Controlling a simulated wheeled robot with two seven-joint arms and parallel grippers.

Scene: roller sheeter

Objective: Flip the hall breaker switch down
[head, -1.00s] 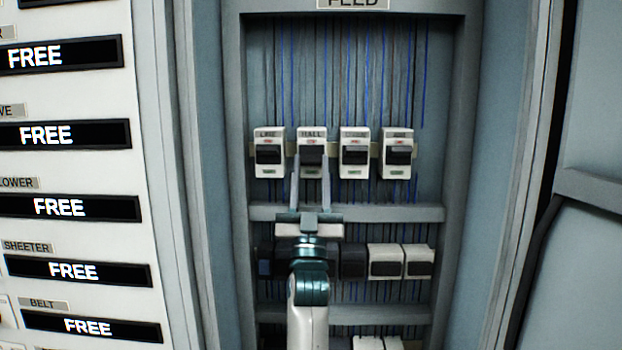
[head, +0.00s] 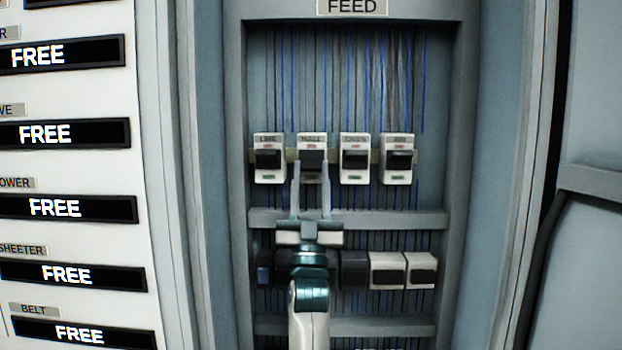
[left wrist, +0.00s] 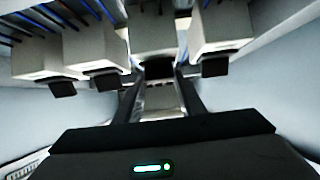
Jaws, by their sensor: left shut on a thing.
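The hall breaker (head: 311,141) is the second from the left in a row of white breakers under the FEED sign. Its black switch lever (head: 312,158) sticks out of its front, with a red mark above it. My left gripper (head: 311,167) reaches up from below, its two thin fingers shut on the lever from both sides. In the left wrist view the fingers (left wrist: 159,98) run up to the hall breaker (left wrist: 157,32), and the dark gripper body hides the lower part. The lower front of the breaker is partly hidden in the head view. My right gripper is not in view.
Neighbouring breakers stand close on both sides: the left one (head: 269,141), then two to the right (head: 354,142), (head: 397,142). A grey crossbar (head: 390,218) runs below, with a lower row of switches (head: 387,270). Panels reading FREE (head: 65,133) are at left. Cabinet walls flank the recess.

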